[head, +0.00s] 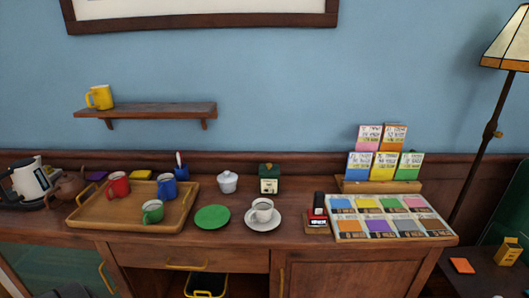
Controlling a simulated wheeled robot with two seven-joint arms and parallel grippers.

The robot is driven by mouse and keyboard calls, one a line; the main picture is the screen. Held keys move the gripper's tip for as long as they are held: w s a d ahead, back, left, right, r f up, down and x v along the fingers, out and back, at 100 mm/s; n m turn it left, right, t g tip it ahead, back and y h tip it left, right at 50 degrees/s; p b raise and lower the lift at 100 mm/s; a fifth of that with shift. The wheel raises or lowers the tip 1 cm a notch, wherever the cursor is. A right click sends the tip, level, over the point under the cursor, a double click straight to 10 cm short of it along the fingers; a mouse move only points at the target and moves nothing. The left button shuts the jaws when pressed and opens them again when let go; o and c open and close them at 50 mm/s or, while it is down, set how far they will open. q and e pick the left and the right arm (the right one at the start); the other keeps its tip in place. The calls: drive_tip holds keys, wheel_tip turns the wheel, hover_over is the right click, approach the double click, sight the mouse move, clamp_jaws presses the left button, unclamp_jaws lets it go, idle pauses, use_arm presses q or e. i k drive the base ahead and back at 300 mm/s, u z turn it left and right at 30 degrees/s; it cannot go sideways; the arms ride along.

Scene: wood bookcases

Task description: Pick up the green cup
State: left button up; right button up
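The green cup (153,212) stands upright on the wooden tray (178,225), near its front edge. Its handle side faces front left. A red cup (118,184) and a blue cup (167,187) stand behind it on the same tray. Neither of my grippers shows in the head view.
On the wooden sideboard (240,257), a green saucer (212,217) lies right of the tray, then a white cup (263,209) on a saucer. A kettle (30,180) stands at the left. A shelf (150,111) with a yellow cup (100,97) hangs above.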

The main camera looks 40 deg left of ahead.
sight(152, 214)
drive_tip(key=u, duration=2.05)
drive_tip(key=k, duration=0.45)
drive_tip(key=z, duration=0.9)
drive_tip(key=i, duration=0.9)
drive_tip(key=z, duration=0.05)
